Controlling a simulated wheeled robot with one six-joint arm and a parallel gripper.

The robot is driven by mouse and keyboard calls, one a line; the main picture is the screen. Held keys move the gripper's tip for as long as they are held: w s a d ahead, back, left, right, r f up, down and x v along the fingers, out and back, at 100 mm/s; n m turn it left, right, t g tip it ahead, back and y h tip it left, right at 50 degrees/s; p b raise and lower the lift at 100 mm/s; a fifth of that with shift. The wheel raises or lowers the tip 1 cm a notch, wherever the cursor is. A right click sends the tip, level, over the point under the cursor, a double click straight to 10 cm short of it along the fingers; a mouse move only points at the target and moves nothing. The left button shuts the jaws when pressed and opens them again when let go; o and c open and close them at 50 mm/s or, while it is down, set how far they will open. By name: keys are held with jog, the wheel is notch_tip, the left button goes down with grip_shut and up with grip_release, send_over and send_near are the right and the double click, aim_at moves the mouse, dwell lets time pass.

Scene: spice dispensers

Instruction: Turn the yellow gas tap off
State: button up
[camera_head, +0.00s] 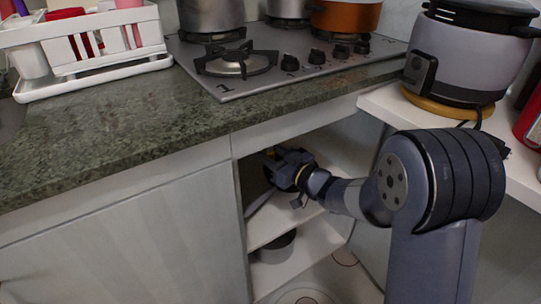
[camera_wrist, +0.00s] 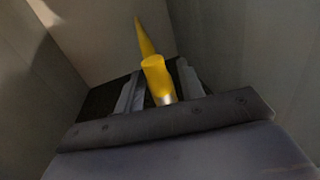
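The yellow gas tap shows in the wrist view as a short yellow cylinder (camera_wrist: 158,76) with a metal-coloured base. A tapering yellow piece (camera_wrist: 146,38) stands out beyond it. My gripper (camera_wrist: 158,88) has its fingers apart, one on each side of the cylinder, with dark gaps between. I see no clear contact. In the head view my gripper (camera_head: 274,163) reaches into the open cabinet under the counter. Only a speck of yellow shows there beside the fingers, and the rest of the tap is hidden.
The cabinet has a white shelf (camera_head: 285,221) below my gripper and a dark pot (camera_head: 277,247) beneath it. A closed cabinet door (camera_head: 130,235) is at left. The stone counter (camera_head: 130,125) with the gas hob (camera_head: 262,82) is above. A rice cooker (camera_head: 463,60) stands at right.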

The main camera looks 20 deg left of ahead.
jog(key=shift+c, duration=0.3)
grip_shut()
dwell(0.3)
